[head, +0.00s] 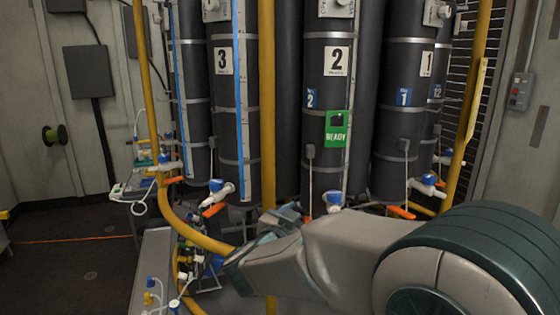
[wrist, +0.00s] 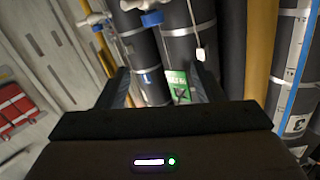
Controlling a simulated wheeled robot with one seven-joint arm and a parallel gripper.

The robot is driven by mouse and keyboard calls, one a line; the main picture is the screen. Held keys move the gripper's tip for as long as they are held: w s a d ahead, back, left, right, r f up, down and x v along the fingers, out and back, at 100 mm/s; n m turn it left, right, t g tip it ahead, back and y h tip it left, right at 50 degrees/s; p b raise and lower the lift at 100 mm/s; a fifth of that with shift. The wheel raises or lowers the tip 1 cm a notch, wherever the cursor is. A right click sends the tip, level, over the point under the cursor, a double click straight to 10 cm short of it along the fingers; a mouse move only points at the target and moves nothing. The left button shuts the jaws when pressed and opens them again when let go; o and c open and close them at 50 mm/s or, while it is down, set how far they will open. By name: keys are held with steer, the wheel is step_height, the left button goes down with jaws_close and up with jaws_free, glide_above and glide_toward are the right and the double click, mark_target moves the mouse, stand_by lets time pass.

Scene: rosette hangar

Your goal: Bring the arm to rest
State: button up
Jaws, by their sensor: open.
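My gripper (wrist: 160,70) shows in the wrist view with its two dark fingers spread apart. No object is held between them. Beyond the fingers, the green READY tag (wrist: 178,86) shows on a dark cylinder, seen tilted. In the head view my arm (head: 340,255) reaches from the lower right toward the lower middle, in front of the cylinders. I cannot make out the gripper's fingers there. The green READY tag (head: 337,128) hangs on the cylinder marked 2 (head: 325,70).
Cylinder 3 (head: 236,115) and cylinder 1 (head: 402,110) flank cylinder 2. Blue and white valves with orange handles (head: 217,193) line their bases. Yellow pipes (head: 267,110) stand close to my arm. The dark floor at left (head: 70,265) is mostly clear.

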steer(key=s+d+f+n+g+y+p, duration=0.2)
steer(key=s+d+g+y, duration=0.1)
steer(key=s, duration=0.5)
steer(key=s+d+f+n+g+y+p, duration=0.2)
steer(key=s+g, duration=0.3)
steer(key=s, duration=0.4)
steer(key=s+d+f+n+g+y+p, duration=0.2)
steer(key=s+d+n+g+y, duration=0.1)
steer(key=s, duration=0.5)
steer(key=shift+s+d+f+n+g+y, duration=0.2)
steer(key=shift+d+f+n+g+y, duration=0.15)
steer(key=shift+d+g, duration=0.45)
steer(key=shift+d+r, duration=0.1)
steer(key=shift+d, duration=0.05)
